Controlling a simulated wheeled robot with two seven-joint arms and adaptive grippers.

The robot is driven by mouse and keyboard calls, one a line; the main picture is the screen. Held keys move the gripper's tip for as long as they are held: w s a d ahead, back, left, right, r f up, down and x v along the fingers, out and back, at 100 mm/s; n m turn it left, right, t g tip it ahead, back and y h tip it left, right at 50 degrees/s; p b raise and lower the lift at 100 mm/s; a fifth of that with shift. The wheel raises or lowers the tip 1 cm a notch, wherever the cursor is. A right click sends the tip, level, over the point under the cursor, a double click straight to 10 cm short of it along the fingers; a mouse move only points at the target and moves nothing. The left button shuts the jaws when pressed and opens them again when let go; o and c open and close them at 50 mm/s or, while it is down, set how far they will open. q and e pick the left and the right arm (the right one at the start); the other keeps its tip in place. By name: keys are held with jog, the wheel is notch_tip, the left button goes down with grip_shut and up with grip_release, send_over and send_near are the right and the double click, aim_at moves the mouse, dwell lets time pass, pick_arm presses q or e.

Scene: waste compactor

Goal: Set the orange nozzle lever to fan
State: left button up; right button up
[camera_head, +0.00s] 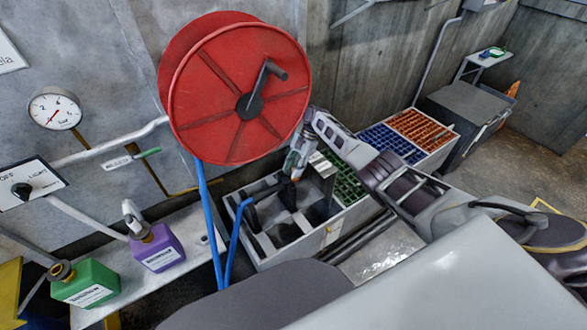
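My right arm reaches in from the right, and its gripper (294,168) points down over a grey open-topped bin (328,233). A small orange part (294,180) shows right at the fingertips, on top of a dark upright piece (287,196). It may be the orange nozzle lever, but it is too small to tell its setting. I cannot tell whether the fingers touch it or how far they are spread. My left gripper is out of view.
A red hose reel (235,95) with a black crank (262,88) hangs above and left of my gripper. Green (347,180), blue (392,142) and orange (423,127) crates stand beside the bin. Purple (158,248) and green (86,284) containers sit on a bench at left.

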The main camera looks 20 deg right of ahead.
jog(key=shift+v, duration=0.85)
jog(key=v, duration=1)
jog(key=shift+d, duration=0.1)
